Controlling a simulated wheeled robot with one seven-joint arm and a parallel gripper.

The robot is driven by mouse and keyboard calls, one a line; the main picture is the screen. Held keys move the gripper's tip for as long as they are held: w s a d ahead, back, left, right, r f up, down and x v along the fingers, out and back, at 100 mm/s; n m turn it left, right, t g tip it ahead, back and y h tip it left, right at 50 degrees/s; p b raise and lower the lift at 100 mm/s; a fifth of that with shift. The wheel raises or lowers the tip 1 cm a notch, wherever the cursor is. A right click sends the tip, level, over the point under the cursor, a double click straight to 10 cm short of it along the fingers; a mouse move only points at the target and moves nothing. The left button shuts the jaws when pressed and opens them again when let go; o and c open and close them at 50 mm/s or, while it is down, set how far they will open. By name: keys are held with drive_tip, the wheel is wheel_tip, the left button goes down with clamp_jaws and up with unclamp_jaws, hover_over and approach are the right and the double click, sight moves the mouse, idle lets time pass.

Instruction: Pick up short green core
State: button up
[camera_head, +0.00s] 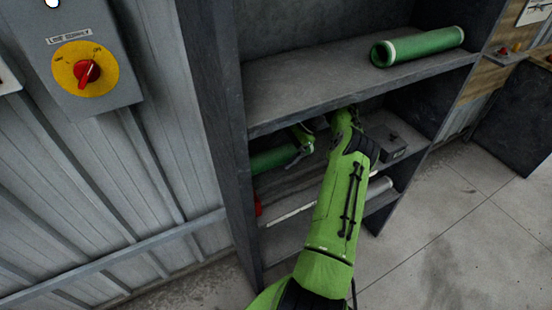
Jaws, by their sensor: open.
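A green core (272,160) lies on the middle shelf at its left end, partly hidden by the shelf post and my gripper. Another green core (425,46), a hollow tube with pale ends, lies on the upper shelf at the right. Which of the two is shorter I cannot tell, as the lower one is partly covered. My green arm reaches into the middle bay. My gripper (301,143) is open, just right of the lower green core and close to it. Whether they touch is not clear. The fingertips are small and partly hidden.
The upper shelf (310,88) overhangs the arm closely. A dark box (393,146) sits on the middle shelf to the right of my arm. A pale roll (379,188) lies lower, behind my arm. A dark post (222,130) bounds the bay at left.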

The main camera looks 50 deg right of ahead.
drive_tip(key=shift+w+a+f, duration=0.25)
drive_tip(key=shift+a+f, duration=0.1)
drive_tip(key=shift+f, duration=0.2)
drive_tip(key=shift+c, duration=0.4)
drive_tip(key=shift+r, duration=0.1)
drive_tip(key=c, duration=1.5)
